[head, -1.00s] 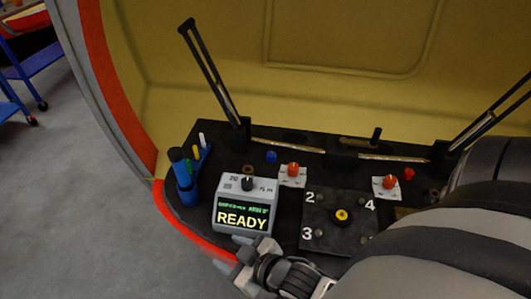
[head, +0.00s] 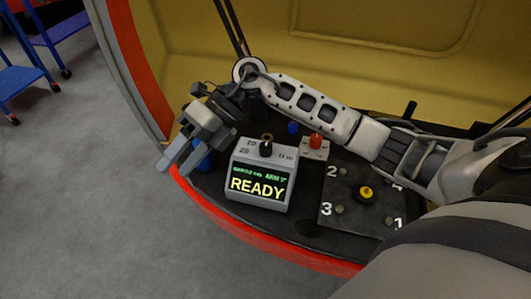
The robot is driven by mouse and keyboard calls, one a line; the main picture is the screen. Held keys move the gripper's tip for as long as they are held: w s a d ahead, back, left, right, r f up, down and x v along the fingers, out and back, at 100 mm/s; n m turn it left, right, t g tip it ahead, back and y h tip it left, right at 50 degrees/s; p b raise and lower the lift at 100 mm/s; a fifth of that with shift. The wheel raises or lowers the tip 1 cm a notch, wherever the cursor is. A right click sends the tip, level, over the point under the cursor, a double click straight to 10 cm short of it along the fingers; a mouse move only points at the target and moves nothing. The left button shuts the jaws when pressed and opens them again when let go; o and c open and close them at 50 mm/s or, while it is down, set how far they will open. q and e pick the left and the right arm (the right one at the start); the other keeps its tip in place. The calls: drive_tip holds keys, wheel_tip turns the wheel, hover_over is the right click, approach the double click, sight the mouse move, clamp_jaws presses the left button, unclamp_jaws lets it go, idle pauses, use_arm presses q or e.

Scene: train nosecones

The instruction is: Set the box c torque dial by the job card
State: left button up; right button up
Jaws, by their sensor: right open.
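A grey box (head: 259,174) with a lit screen reading READY (head: 257,187) sits on the black console. A black dial (head: 266,149) stands on its top, with small numbers beside it that are too small to read surely. My right arm reaches across above the console from the right. No job card can be made out. My left gripper is not in view.
A black plate (head: 352,219) numbered 1, 2, 3 and more has a yellow knob (head: 366,192) at its middle. A red knob (head: 316,141) and a blue knob (head: 293,127) stand behind the box.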

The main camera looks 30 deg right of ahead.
drive_tip(key=w+d+t+h+b, duration=0.1)
drive_tip(key=w+d+h, duration=0.1)
drive_tip(key=d+h, duration=0.3)
drive_tip(key=w+d+h+b, duration=0.1)
drive_tip(key=w+d+h, duration=0.1)
drive_tip(key=d, duration=0.6)
wheel_tip(320, 180, up, 2)
drive_tip(key=m+h, duration=0.1)
drive_tip(key=h, duration=0.4)
hover_over(266, 146)
wheel_tip(266, 146, down, 15)
drive_tip(key=shift+r+b, duration=0.15)
drive_tip(key=shift+b, duration=0.6)
drive_tip(key=c, duration=1)
